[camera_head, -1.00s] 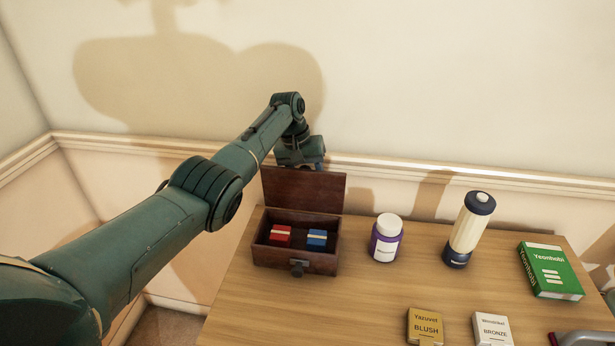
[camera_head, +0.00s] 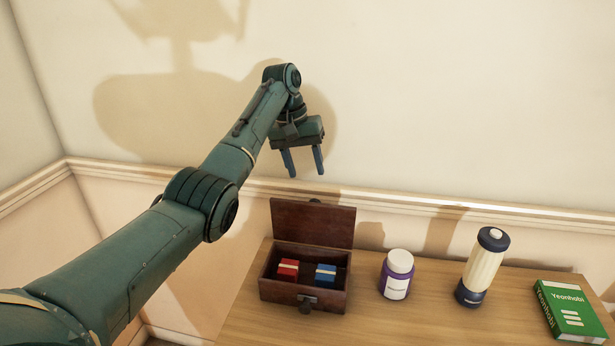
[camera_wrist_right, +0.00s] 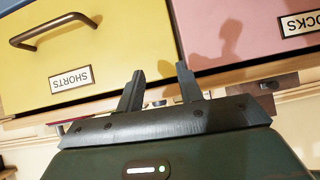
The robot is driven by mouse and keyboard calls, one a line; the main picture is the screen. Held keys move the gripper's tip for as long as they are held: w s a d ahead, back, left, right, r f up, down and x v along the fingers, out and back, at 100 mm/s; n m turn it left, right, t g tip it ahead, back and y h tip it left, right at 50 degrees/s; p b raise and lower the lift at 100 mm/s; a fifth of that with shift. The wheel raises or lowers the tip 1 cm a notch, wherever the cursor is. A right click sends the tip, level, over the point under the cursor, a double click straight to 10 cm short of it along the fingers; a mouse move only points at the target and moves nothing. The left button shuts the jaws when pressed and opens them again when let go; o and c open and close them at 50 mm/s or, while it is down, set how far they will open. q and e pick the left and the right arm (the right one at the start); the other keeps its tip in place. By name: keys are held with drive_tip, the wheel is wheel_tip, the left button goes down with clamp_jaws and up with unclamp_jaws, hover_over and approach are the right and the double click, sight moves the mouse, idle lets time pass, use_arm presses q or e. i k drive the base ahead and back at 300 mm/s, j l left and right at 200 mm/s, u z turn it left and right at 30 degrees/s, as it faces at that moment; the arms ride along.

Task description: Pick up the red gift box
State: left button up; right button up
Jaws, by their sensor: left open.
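The red gift box (camera_head: 288,269) has a pale band and lies in the left part of an open dark wooden chest (camera_head: 300,296). A blue gift box (camera_head: 325,274) lies to its right in the same chest. The chest's lid (camera_head: 312,222) stands up at the back. My left gripper (camera_head: 305,174) is open and empty, its fingers pointing down, above the raised lid in the head view and apart from the red box. My right gripper (camera_wrist_right: 160,85) shows in the right wrist view with its two fingers apart and nothing between them.
On the wooden table (camera_head: 400,325), a purple and white bottle (camera_head: 397,275), a cream and navy cylinder (camera_head: 481,268) and a green box (camera_head: 571,313) stand right of the chest. A wall is close behind. Yellow (camera_wrist_right: 75,50) and pink (camera_wrist_right: 240,32) drawers face my right gripper.

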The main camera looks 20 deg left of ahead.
sight(288, 270)
drive_tip(key=k, duration=1)
